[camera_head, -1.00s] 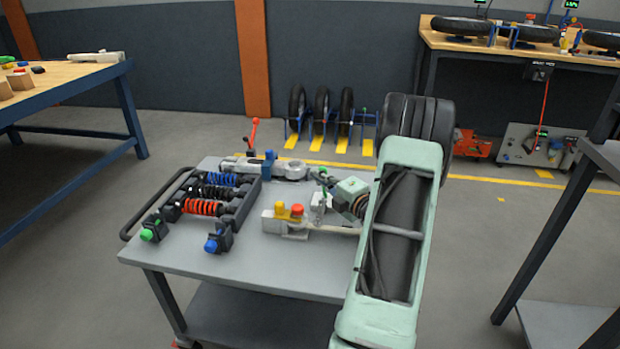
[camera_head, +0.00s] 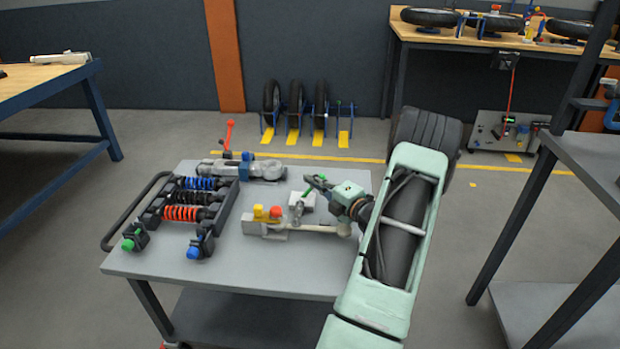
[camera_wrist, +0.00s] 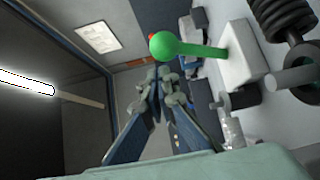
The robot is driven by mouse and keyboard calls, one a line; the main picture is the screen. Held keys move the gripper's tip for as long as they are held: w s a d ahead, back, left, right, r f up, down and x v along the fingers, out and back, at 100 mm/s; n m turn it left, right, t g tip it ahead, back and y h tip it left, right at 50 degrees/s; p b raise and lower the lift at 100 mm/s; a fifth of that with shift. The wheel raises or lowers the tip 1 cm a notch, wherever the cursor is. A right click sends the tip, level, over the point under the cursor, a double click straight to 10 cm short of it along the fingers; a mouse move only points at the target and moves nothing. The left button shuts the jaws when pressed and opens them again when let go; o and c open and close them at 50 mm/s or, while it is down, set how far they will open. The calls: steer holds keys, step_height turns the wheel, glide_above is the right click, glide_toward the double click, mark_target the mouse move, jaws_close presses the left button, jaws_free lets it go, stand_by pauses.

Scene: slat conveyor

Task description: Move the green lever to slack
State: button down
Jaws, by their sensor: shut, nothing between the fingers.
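The green lever (camera_head: 308,191) stands on a pale block (camera_head: 300,208) on the grey cart, at the middle right of the cart top. In the wrist view its round green knob and stem (camera_wrist: 190,48) stick out from the white block (camera_wrist: 243,55). My gripper (camera_head: 313,180) is beside the lever, close to its upper end in the head view. In the wrist view my gripper (camera_wrist: 164,72) has its fingers together and empty, just below the knob in the picture. I cannot tell whether the fingers touch the lever. No slack marking is readable.
On the cart (camera_head: 225,270) are a rack of coloured springs (camera_head: 190,197), a fixture with yellow and red knobs (camera_head: 275,228), a grey clamp part (camera_head: 255,168) and a red-handled lever (camera_head: 228,137). The cart's front right top is partly hidden by my arm.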

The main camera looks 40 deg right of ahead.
stand_by(0.4)
step_height(320, 180, up, 10)
stand_by(0.6)
stand_by(0.4)
